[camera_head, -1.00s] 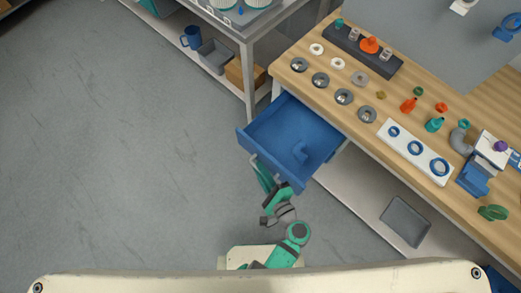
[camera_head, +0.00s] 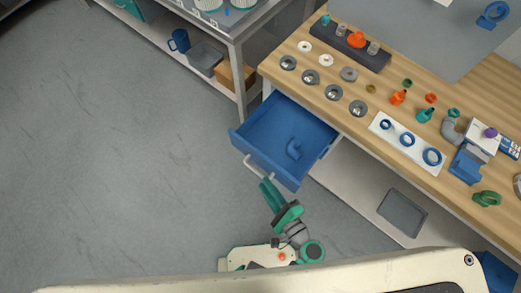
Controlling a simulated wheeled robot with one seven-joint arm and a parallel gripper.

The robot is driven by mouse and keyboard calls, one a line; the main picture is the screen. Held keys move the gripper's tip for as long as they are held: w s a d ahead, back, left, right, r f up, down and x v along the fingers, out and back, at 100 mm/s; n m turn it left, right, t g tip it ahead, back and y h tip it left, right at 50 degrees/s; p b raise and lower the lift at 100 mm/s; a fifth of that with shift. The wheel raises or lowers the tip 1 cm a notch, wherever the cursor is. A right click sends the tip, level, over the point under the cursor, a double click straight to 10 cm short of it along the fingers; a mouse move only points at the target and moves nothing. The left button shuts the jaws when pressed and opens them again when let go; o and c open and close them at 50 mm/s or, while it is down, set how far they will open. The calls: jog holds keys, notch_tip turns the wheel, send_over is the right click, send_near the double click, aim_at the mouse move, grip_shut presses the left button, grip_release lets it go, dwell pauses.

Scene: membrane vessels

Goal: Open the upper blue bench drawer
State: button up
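The blue bench drawer (camera_head: 264,130) is pulled out from under the wooden bench and stands open. A blue elbow-shaped part (camera_head: 294,148) lies inside it. Its pale bar handle (camera_head: 258,168) shows on the front face. My gripper (camera_head: 265,183) is at the lower right end of the handle, with my green and grey arm behind it. The fingertips are small and partly hidden, so I cannot tell whether they are apart, or touching the handle.
The wooden bench top (camera_head: 440,120) carries rings, bottles, a white plate (camera_head: 410,143) and a dark rack (camera_head: 350,46). A grey tray (camera_head: 402,212) lies on the lower shelf. A metal table (camera_head: 240,30) stands at the upper left. The floor (camera_head: 120,150) at left is clear.

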jog(key=shift+v, duration=1.55)
jog(key=s+f+n+g+h, duration=0.4)
jog(key=s+f+n+h, duration=0.1)
jog(key=s+n+h, duration=0.15)
jog(key=a+r+n+t, duration=0.2)
jog(key=r+n, duration=0.4)
jog(key=r, duration=0.3)
jog(key=a+r+n+t, duration=0.3)
jog(key=r+n, duration=0.3)
jog(key=r, duration=0.4)
jog(key=shift+w+a+r+n, duration=0.15)
jog(key=shift+a+r+n, duration=0.05)
jog(key=shift+a+n, duration=0.15)
